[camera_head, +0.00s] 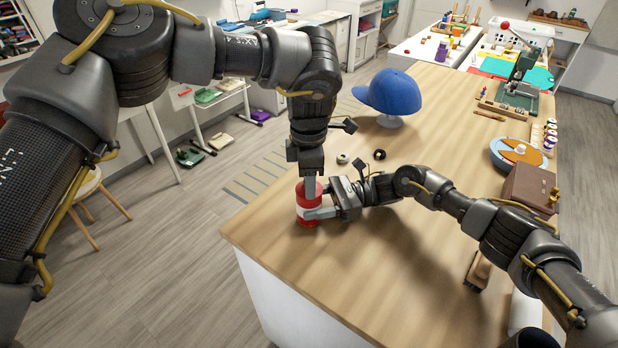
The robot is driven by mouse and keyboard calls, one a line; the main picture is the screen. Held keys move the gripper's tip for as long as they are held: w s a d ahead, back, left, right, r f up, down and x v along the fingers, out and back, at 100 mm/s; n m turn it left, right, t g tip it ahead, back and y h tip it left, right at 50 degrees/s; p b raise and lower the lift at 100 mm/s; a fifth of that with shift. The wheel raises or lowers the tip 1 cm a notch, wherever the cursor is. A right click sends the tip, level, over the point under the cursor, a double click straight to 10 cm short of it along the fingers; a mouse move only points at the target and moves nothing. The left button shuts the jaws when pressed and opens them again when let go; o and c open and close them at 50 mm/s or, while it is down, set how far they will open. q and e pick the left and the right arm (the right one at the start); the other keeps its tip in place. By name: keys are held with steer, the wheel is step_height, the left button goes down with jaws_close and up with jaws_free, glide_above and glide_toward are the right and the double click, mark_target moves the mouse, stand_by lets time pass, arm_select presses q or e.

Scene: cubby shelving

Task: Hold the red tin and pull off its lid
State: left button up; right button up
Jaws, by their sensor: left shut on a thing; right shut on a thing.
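The red tin (303,214) stands upright near the left front corner of the wooden worktop (400,285), with a pale band around its middle. My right gripper (318,201) comes in from the right and is shut on the tin's side, one finger across its front. My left gripper (309,184) points down from above and is shut at the tin's top. The lid is mostly hidden by the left fingers, and I cannot tell whether it is apart from the tin.
A blue cap (390,92) sits on a stand behind the grippers. A brush (478,271), a brown box (529,188) and a round tray (518,152) are at the right. The worktop's front middle is clear.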

arm_select(q)
jaws_close()
arm_select(e)
steer(key=shift+f, duration=0.1)
arm_select(q)
steer(key=shift+r, duration=1)
steer(key=shift+r, duration=0.15)
steer(key=shift+r, duration=1.85)
arm_select(e)
steer(key=o, duration=1.5)
